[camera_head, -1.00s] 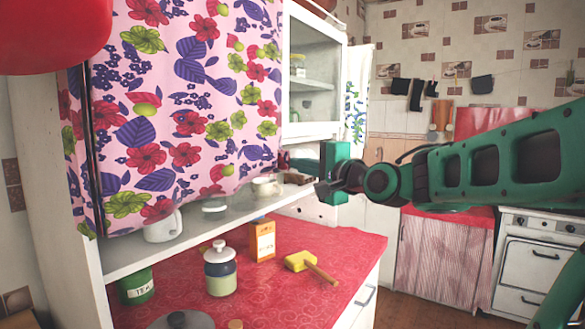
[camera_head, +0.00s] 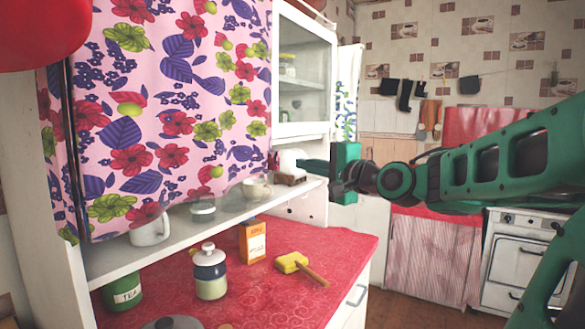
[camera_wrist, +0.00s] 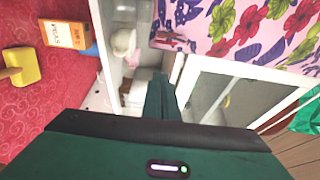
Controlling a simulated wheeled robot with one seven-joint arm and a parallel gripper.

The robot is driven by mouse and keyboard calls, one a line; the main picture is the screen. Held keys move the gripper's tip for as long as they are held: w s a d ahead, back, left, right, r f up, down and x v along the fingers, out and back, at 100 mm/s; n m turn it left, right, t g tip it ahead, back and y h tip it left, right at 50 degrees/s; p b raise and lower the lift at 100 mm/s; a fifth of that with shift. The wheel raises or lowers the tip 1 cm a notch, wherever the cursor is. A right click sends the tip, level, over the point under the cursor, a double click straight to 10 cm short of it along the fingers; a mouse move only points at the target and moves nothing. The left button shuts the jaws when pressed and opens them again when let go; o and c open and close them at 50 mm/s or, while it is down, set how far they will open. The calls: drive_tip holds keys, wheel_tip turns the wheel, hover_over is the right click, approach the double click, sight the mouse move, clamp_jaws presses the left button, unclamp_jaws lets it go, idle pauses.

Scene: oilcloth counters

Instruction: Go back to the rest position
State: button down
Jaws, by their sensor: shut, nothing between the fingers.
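My gripper (camera_head: 318,167) is at the end of my green arm, in the middle of the head view. It is shut and empty, in the air in front of the cupboard's open shelf. In the wrist view its closed fingers (camera_wrist: 161,97) point toward the shelf. No object is touched by the fingertips as far as I can see.
A red oilcloth counter (camera_head: 265,300) holds an orange box (camera_head: 253,242), a lidded jar (camera_head: 210,275), a green tea tin (camera_head: 124,290) and a yellow brush (camera_head: 291,262). The shelf above holds a cup (camera_head: 257,189). A flowered curtain (camera_head: 170,100) hangs left. A stove (camera_head: 520,262) stands right.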

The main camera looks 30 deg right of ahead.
drive_tip(key=s, duration=0.6)
drive_tip(key=shift+s+d, duration=0.35)
drive_tip(key=shift+d, duration=0.05)
drive_tip(key=s+f+n+g+h, duration=0.1)
drive_tip(key=s+f+n+g, duration=0.2)
drive_tip(key=f, duration=0.7)
drive_tip(key=s+f+n+g, duration=0.1)
drive_tip(key=f+n+g, duration=0.1)
drive_tip(key=f+g, duration=0.5)
drive_tip(key=s+f+n+g, duration=0.2)
drive_tip(key=s+f+g, duration=0.2)
drive_tip(key=s+f, duration=0.3)
drive_tip(key=s+f+n+g+h, duration=0.1)
drive_tip(key=s+f+n+g, duration=0.2)
drive_tip(key=s+f, duration=0.4)
drive_tip(key=s, duration=0.6)
drive_tip(key=shift+s+f+g, duration=0.2)
drive_tip(key=shift+f+g, duration=0.15)
drive_tip(key=shift+g, duration=0.05)
